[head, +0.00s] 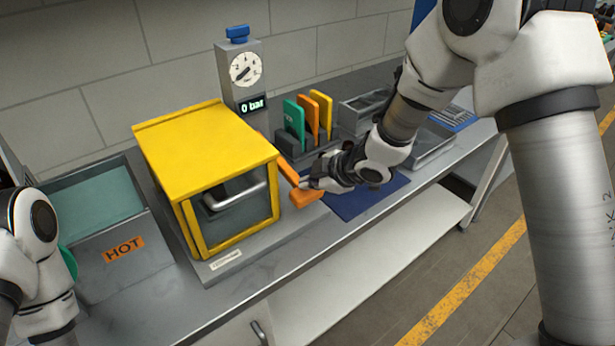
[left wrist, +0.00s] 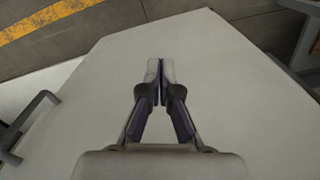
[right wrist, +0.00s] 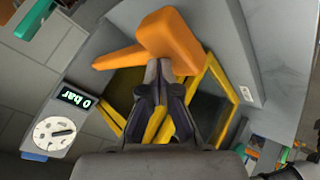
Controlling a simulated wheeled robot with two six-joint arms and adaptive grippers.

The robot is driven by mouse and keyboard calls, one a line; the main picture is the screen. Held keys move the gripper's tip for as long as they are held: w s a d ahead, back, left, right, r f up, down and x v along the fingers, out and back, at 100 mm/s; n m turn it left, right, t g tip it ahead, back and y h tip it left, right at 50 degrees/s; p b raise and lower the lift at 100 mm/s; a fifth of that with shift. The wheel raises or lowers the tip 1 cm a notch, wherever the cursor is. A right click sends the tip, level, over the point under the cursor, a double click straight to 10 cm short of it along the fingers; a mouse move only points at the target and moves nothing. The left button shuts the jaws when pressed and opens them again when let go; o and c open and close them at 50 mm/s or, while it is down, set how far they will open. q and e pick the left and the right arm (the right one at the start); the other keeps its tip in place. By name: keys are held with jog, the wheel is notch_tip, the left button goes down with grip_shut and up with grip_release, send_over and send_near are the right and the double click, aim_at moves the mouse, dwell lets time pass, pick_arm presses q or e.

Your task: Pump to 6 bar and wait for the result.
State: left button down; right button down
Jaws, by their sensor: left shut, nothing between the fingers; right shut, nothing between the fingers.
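The pressure gauge (head: 244,69) with a round white dial and blue knob stands behind the yellow chamber (head: 205,143). Its display (head: 252,104) reads 0 bar, and it also shows in the right wrist view (right wrist: 76,97). An orange pump handle (head: 302,196) with a blocky end sits at the chamber's right side. My right gripper (head: 308,183) is shut and empty at the handle. In the right wrist view its closed tips (right wrist: 158,68) overlap the orange block (right wrist: 170,40); contact is unclear. My left gripper (left wrist: 160,66) is shut and empty above a pale surface.
A grey bin marked HOT (head: 120,255) stands left of the chamber. A rack with green, orange and yellow cards (head: 312,118) stands behind the handle. A blue mat (head: 365,197) lies right of it, with grey trays (head: 428,150) beyond. My right arm covers the right side.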

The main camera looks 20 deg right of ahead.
jog(key=shift+f+b, duration=0.35)
jog(key=shift+f, duration=0.2)
jog(key=shift+r, duration=0.1)
dwell(0.7)
jog(key=shift+r+p, duration=3.05)
jog(key=shift+p, duration=0.1)
notch_tip(320, 180, up, 5)
jog(key=p, duration=0.4)
jog(key=shift+p, duration=0.4)
